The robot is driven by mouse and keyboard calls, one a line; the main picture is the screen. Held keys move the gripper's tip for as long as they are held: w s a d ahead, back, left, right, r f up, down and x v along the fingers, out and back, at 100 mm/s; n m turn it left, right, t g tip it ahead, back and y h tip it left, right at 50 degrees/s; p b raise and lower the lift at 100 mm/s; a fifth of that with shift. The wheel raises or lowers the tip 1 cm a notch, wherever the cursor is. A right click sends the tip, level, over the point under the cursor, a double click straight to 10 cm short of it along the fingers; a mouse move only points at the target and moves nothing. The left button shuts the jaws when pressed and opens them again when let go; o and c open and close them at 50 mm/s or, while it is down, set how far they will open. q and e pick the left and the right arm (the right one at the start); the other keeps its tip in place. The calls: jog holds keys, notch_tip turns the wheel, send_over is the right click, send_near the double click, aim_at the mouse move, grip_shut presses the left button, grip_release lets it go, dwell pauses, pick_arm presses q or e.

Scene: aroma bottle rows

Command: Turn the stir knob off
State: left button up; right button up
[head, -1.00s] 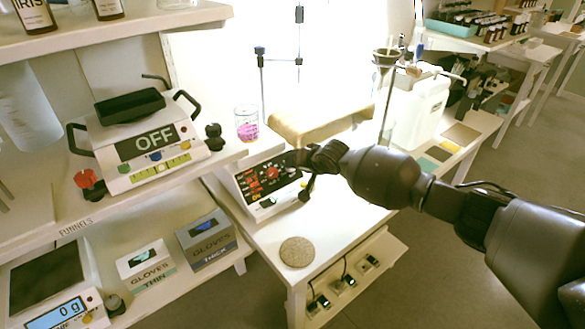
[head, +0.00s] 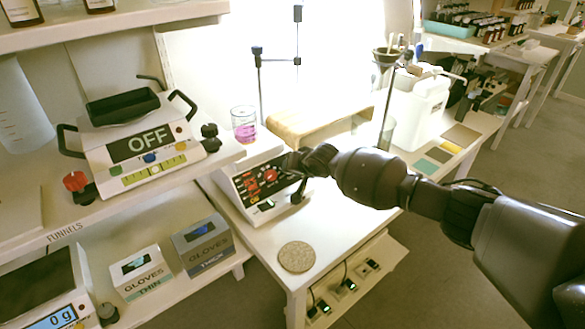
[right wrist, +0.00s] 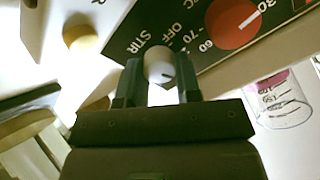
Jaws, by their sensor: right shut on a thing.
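The stirrer hotplate (head: 240,192) stands on the white bench in the middle of the head view, its dark panel holding red parts. In the right wrist view, the small white stir knob (right wrist: 159,66) sits beside the STIR and OFF lettering. It has a short dark mark near its lower right. My right gripper (right wrist: 161,88) is shut on this knob, one finger on each side. In the head view, my right gripper (head: 293,165) is at the panel's right side and hides part of it. My left gripper is not in view.
A beaker with pink liquid (head: 244,126) stands on the hotplate. A large red knob (right wrist: 234,20) is close by the fingers. A round cork mat (head: 296,257) lies in front. A shelf with an OFF-marked device (head: 140,150) is at left; a white jug (head: 418,110) is at right.

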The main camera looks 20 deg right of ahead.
jog(key=shift+n, duration=0.8)
jog(key=n, duration=0.3)
jog(key=shift+f+b, duration=0.1)
jog(key=shift+b, duration=0.2)
jog(key=n, duration=0.5)
jog(key=shift+a+b, duration=0.1)
jog(key=shift+b, duration=0.25)
jog(key=n, duration=0.4)
jog(key=shift+b, duration=0.35)
jog(key=shift+n, duration=1.2)
